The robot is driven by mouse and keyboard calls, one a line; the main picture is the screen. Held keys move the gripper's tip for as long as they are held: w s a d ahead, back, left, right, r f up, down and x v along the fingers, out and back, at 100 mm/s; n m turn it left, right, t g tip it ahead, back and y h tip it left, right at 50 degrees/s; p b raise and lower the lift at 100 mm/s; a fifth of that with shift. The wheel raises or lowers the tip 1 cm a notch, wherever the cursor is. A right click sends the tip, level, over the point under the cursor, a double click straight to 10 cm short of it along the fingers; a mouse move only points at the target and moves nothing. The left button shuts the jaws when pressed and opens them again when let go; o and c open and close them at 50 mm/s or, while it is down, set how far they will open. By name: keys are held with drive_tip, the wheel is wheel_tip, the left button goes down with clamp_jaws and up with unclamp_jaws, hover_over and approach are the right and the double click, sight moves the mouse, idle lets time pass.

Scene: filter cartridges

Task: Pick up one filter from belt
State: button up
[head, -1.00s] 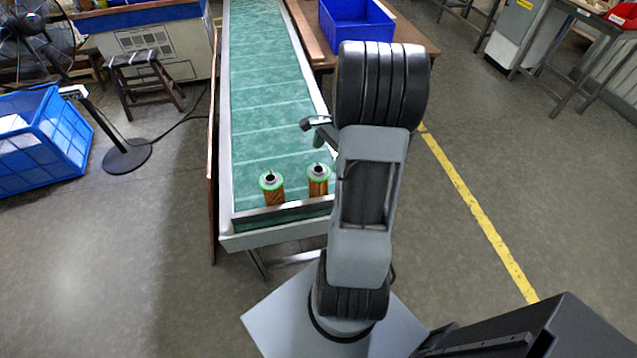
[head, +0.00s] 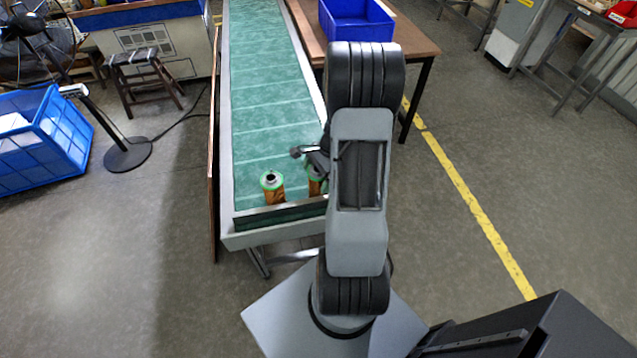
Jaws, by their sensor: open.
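Two filters stand upright at the near end of the green conveyor belt (head: 265,110). The left filter (head: 273,188) is brown with a green rim and a dark hole in its top, and it is fully in view. The right filter (head: 314,185) is partly hidden behind my gripper and arm. My gripper (head: 306,153) is open, just above and behind the top of the right filter in the picture. Much of it is hidden by my arm, and no filter shows between its fingers.
A metal end wall (head: 270,217) closes the belt's near end. A blue bin (head: 357,22) stands on a brown table (head: 415,48) right of the belt. A blue crate (head: 45,140), a fan and a stool (head: 145,75) are at left.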

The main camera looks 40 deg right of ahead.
drive_tip(key=shift+c, duration=0.4)
drive_tip(key=c, duration=1)
drive_tip(key=shift+d, duration=0.1)
